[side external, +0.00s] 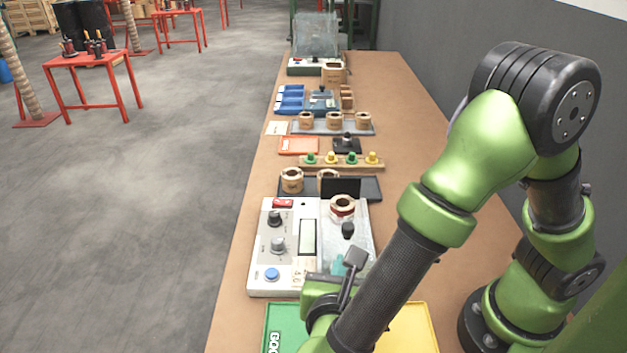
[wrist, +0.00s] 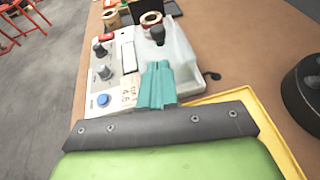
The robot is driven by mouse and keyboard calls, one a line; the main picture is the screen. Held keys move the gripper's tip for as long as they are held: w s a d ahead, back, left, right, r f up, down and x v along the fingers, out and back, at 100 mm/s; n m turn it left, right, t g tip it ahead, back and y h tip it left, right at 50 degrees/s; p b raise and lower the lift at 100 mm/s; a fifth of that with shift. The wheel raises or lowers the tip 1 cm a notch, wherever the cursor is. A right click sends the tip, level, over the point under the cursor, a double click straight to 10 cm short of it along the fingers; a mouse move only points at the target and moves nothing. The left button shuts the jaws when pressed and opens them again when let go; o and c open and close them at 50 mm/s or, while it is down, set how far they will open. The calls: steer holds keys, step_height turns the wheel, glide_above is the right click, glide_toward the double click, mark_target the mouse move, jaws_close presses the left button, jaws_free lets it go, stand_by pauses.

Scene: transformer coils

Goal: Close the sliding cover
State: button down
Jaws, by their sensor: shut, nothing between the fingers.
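The tester (side external: 284,245) is a pale box with knobs, a blue button and a small display on its left half. A clear sliding cover (side external: 360,247) lies over the near part of its right half. A black knob (side external: 348,230) stands at the cover's far end and also shows in the wrist view (wrist: 157,34). A coil with a red and white top (side external: 342,207) sits just beyond the knob and looks uncovered. My gripper (side external: 341,263) is shut and empty, its teal fingers together (wrist: 158,68) over the near part of the cover, short of the knob. Whether they touch it is unclear.
A black upright panel (side external: 341,188) stands behind the coil. Beyond are a dark tray (side external: 372,188) with coils, a wooden strip (side external: 341,162) with green and yellow pegs, and blue bins (side external: 290,98). A green and yellow tray (side external: 418,322) lies nearest. Bare bench (side external: 410,110) shows at right.

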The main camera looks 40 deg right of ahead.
mark_target(347, 233)
steer(key=x, duration=0.4)
steer(key=r+x, duration=0.1)
steer(key=x, duration=0.2)
steer(key=shift+w+d, duration=0.15)
steer(key=shift+d, duration=0.05)
steer(key=w+d, duration=1)
